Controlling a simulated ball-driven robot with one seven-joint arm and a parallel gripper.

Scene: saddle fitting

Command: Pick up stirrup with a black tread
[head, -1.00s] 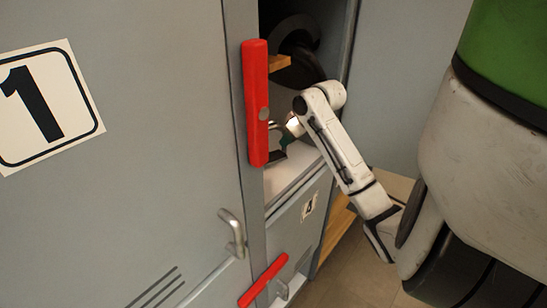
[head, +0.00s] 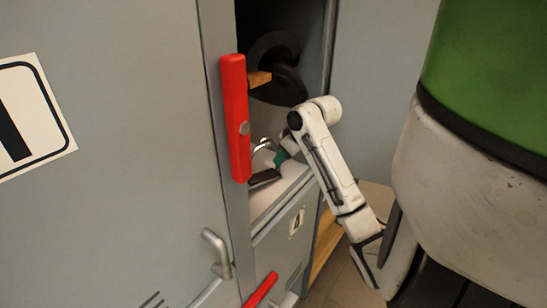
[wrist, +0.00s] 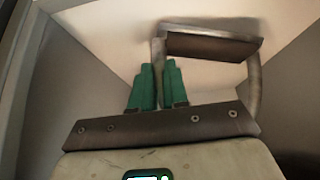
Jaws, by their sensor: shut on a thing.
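The stirrup has a metal frame and a dark, near-black tread. In the wrist view the stirrup (wrist: 212,45) lies past the fingertips, its tread across the top and one metal side at the right. My gripper (wrist: 158,75) has green fingers closed on its near metal side. In the head view the stirrup (head: 264,178) is low in the open locker, just above the white shelf; I cannot tell if it touches. My gripper (head: 280,158) is at its right, partly hidden by my wrist.
A dark saddle (head: 283,88) sits on a wooden bracket (head: 259,79) above my gripper. A red bar handle (head: 235,118) stands at the opening's left edge. Grey locker walls close in on both sides. The white shelf (head: 290,180) lies below.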

